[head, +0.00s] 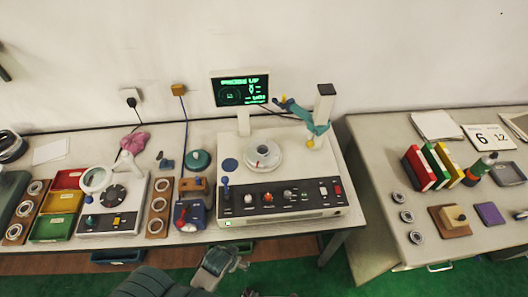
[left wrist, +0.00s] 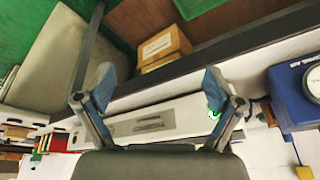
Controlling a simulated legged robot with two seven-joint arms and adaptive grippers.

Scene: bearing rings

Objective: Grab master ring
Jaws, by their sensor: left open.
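Bearing rings lie in three places: on a brown board (head: 11,239) at far left, on a second brown board (head: 153,232) beside the small magnifier station, and loose on the right table, such as this ring (head: 405,216). I cannot tell which is the master ring. A pale round part (head: 262,157) sits on the central machine (head: 225,147). My left gripper (head: 226,262) is low in front of the bench, apart from all rings. In the left wrist view its fingers (left wrist: 158,90) are spread and empty. My right gripper is not in view.
A blue gauge device (head: 190,215) stands left of the machine; it also shows in the left wrist view (left wrist: 298,95). A monitor (head: 240,88) and a post (head: 323,105) rise behind. Red, yellow and green bins (head: 57,204) stand left. A gap separates the right table (head: 370,150).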

